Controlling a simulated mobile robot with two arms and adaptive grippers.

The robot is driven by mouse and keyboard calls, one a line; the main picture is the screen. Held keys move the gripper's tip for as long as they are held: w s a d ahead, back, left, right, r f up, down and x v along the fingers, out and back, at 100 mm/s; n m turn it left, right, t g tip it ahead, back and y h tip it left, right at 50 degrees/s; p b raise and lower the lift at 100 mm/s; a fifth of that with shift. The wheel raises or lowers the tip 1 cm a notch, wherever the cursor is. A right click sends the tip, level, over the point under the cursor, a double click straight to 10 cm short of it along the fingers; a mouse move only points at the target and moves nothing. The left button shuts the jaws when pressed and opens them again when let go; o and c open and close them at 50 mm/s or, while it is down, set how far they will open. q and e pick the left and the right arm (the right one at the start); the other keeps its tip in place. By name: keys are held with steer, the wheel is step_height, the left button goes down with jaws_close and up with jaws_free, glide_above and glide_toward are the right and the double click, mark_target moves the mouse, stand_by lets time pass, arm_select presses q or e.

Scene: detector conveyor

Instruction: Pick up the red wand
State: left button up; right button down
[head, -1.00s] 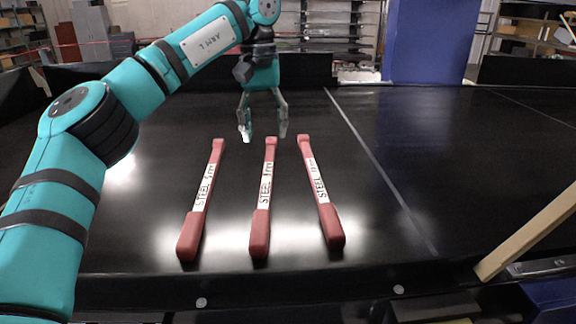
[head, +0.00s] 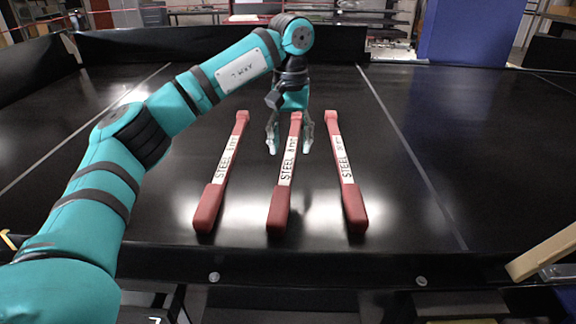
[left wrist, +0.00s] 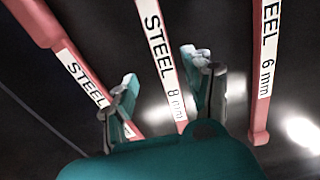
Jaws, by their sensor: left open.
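Three red wands with white "STEEL" labels lie side by side on the black belt, thick handles nearest me. They are the left wand (head: 222,172), the middle wand (head: 286,172) and the right wand (head: 345,172). My left gripper (head: 290,145) is open, with its fingers on either side of the middle wand's thin upper part. In the left wrist view, the middle wand (left wrist: 158,45), labelled 8 mm, runs between the open fingers (left wrist: 160,72). The wand labelled 6 mm (left wrist: 259,120) lies apart to the right there. A finger partly hides the wand at left (left wrist: 75,65). My right gripper is out of view.
The black conveyor belt (head: 440,130) is clear on both sides of the wands. A dark raised wall (head: 200,45) runs along its back. A blue pillar (head: 465,30) stands behind it, and a wooden bar (head: 545,250) juts in at the right front.

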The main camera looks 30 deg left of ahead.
mark_target(287, 165)
arm_select(q)
steer(key=shift+s+a+f+p, duration=0.1)
steer(key=shift+s+f+p, duration=0.05)
steer(key=shift+f+p, duration=0.15)
step_height(287, 165, down, 4)
steer(key=shift+s+a+r+p, duration=0.15)
steer(key=shift+r+p, duration=0.05)
steer(key=shift+p, duration=0.65)
steer(key=shift+f, duration=0.5)
steer(key=shift+c, duration=1.2)
steer(key=shift+r, duration=0.1)
jaws_close()
